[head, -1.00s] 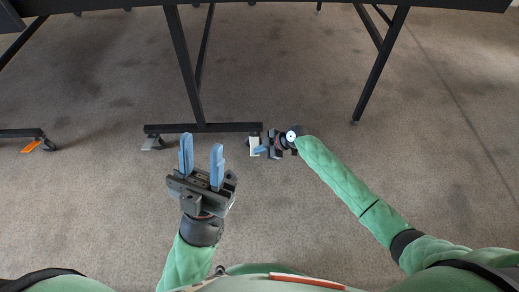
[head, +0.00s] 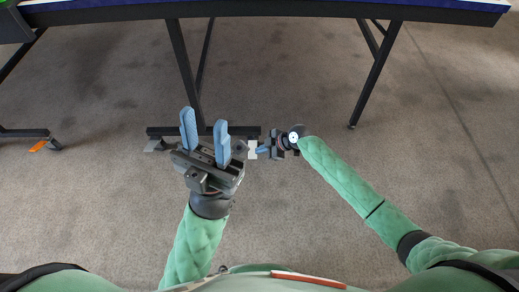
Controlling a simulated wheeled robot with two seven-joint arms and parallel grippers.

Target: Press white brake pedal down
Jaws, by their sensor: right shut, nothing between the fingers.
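The white brake pedal (head: 252,149) shows low at the right end of the table's dark foot bar (head: 165,131), partly hidden by my right gripper.
A dark-framed table (head: 270,10) with a blue top stands across the back. Its legs (head: 378,72) reach the grey carpet. A grey pedal (head: 154,145) is at the bar's left end, and an orange pedal (head: 38,146) is at far left. Carpet on the right is clear.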

